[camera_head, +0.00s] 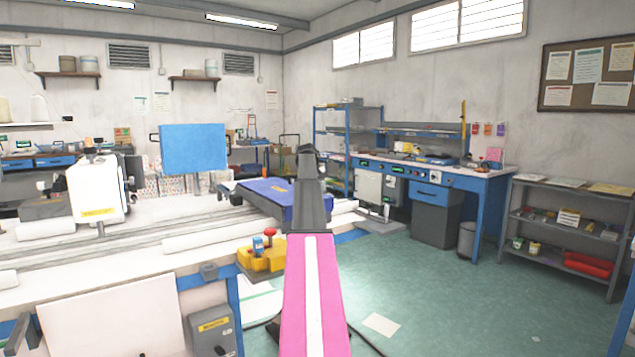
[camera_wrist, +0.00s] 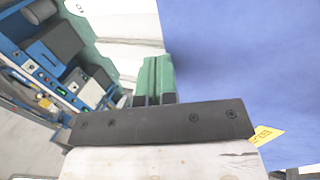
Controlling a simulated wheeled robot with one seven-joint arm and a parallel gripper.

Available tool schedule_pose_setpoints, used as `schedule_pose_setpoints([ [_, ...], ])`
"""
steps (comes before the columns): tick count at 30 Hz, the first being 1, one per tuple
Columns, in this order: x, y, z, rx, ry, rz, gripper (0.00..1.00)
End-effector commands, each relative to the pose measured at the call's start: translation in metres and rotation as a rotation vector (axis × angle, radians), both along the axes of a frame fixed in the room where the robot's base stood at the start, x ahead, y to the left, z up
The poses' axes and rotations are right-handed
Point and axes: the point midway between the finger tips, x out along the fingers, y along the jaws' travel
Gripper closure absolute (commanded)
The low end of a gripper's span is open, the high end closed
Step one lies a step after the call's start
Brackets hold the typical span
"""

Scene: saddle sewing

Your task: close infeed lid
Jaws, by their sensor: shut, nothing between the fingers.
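My gripper (camera_wrist: 157,62) shows in the wrist view as two green fingers pressed together, with nothing between them. A large plain blue surface (camera_wrist: 245,60) fills the right of that view, close beside the fingers; I cannot tell whether they touch it. A brighter blue panel (camera_head: 193,148) stands upright farther back. I cannot tell which of these is the infeed lid. My arm hides the fingers in the head view.
A white sewing head (camera_head: 95,190) stands on the long machine table at left. A yellow control box (camera_head: 262,256) with a red button sits at the table's front edge. A blue workbench (camera_head: 440,180) and a grey shelf (camera_head: 570,225) stand right. The green floor between is mostly clear.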

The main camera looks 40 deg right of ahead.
Motion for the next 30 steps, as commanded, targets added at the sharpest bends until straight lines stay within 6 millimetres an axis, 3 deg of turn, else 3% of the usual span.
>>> schedule_pose_setpoints([
  [20, -0.001, 0.000, -0.015, 0.007, 0.005, -0.002, 1.00],
  [26, -0.001, 0.006, 0.000, 0.006, 0.003, -0.001, 1.00],
  [30, -0.001, 0.016, 0.027, 0.002, 0.000, 0.000, 1.00],
])
